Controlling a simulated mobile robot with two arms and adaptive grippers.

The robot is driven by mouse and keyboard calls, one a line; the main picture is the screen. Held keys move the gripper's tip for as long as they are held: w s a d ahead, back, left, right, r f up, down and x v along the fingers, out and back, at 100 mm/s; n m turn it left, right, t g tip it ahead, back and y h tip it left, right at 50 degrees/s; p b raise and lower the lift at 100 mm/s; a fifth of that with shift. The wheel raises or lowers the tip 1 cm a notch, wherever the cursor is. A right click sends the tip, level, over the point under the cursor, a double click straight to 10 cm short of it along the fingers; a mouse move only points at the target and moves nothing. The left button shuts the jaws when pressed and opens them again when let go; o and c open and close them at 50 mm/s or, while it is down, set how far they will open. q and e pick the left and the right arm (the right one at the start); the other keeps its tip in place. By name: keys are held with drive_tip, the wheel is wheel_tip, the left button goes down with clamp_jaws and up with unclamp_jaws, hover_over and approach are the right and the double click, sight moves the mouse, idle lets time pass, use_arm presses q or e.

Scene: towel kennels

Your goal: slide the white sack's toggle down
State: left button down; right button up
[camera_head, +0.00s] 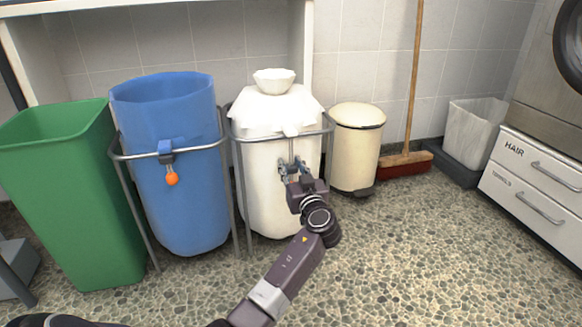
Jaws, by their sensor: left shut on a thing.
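The white sack (262,190) hangs in a metal stand, its top drawn together in ruffles. A small white tab (291,131) shows at the front of its rim. My left gripper (292,165) is in front of the sack, just below this tab. It is shut on what appears to be the toggle, which the fingers almost wholly hide. My right gripper does not show.
Left are a blue sack (180,205) with an orange cord ball (172,179) and a green bin (75,200). Right are a cream pedal bin (354,150) and a broom (404,163). The front floor is clear.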

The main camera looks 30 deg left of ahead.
sight(291, 136)
use_arm(q)
drive_tip(key=shift+f, duration=0.35)
drive_tip(key=c, duration=1.5)
unclamp_jaws()
drive_tip(key=shift+r, duration=5.05)
drive_tip(key=shift+s+d, duration=0.1)
